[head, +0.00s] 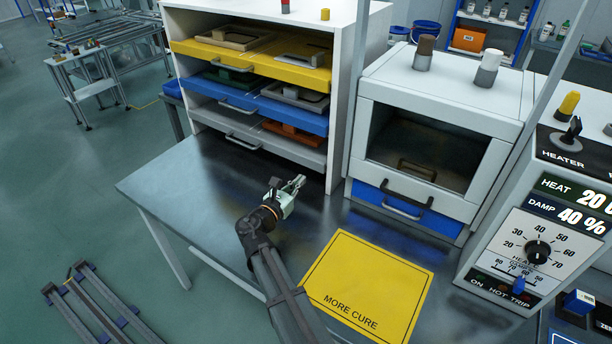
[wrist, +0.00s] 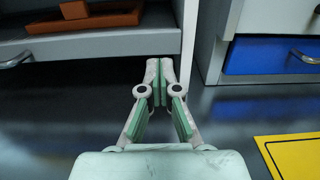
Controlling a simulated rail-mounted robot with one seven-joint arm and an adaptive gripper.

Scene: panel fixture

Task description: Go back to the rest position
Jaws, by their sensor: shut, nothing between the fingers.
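My gripper (head: 293,186) is above the dark metal table (head: 170,185), in front of the drawer cabinet. In the wrist view the gripper (wrist: 162,70) has its two fingertips together, with nothing between them. It points toward the lower edge of the cabinet (head: 341,100) and the gap beside the white oven-like box. No object is in its grasp.
The cabinet holds yellow (head: 250,62), blue (head: 295,112) and grey (head: 225,118) drawers with parts on them. The white box (head: 440,95) has a blue drawer (head: 405,207). A yellow "MORE CURE" mat (head: 368,283) lies right of my arm. A heater control panel (head: 540,235) stands at right. The table's left part is clear.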

